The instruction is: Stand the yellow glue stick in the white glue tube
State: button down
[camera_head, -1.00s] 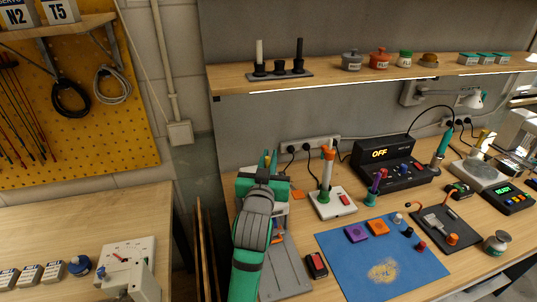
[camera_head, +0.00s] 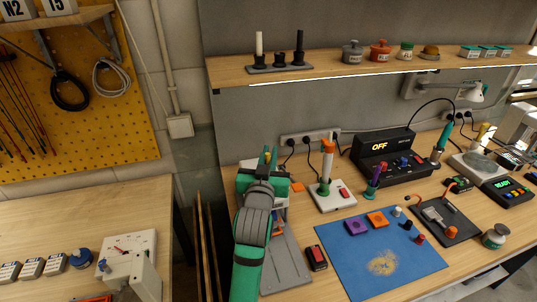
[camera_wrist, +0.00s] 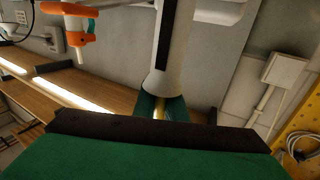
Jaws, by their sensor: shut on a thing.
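My gripper (camera_head: 269,155) is shut, with its green jaws pointing up and away at the left end of the right bench. In the wrist view a narrow bit of the yellow glue stick (camera_wrist: 160,111) shows between the jaws; most of it is hidden by them. In the head view a little yellow shows at the jaws. A white tapered tube with a black stripe, which looks like the white glue tube (camera_wrist: 179,60), is just beyond the jaws in the wrist view. I cannot tell whether the stick touches or enters it.
Right of my gripper stands an orange-topped white column (camera_head: 327,168) on a white base. A blue mat (camera_head: 345,262) and a black station (camera_head: 385,158) lie further right. A wooden shelf (camera_head: 340,76) runs above. A grey board (camera_head: 286,272) lies beside my arm.

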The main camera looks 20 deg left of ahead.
jog(key=c, duration=1.7)
grip_release()
jog(key=shift+s, duration=0.1)
jog(key=s, duration=0.3)
jog(key=s+d, duration=0.1)
jog(key=s, duration=0.3)
jog(key=s+d, duration=0.1)
jog(key=s, duration=0.2)
jog(key=shift+s, duration=0.25)
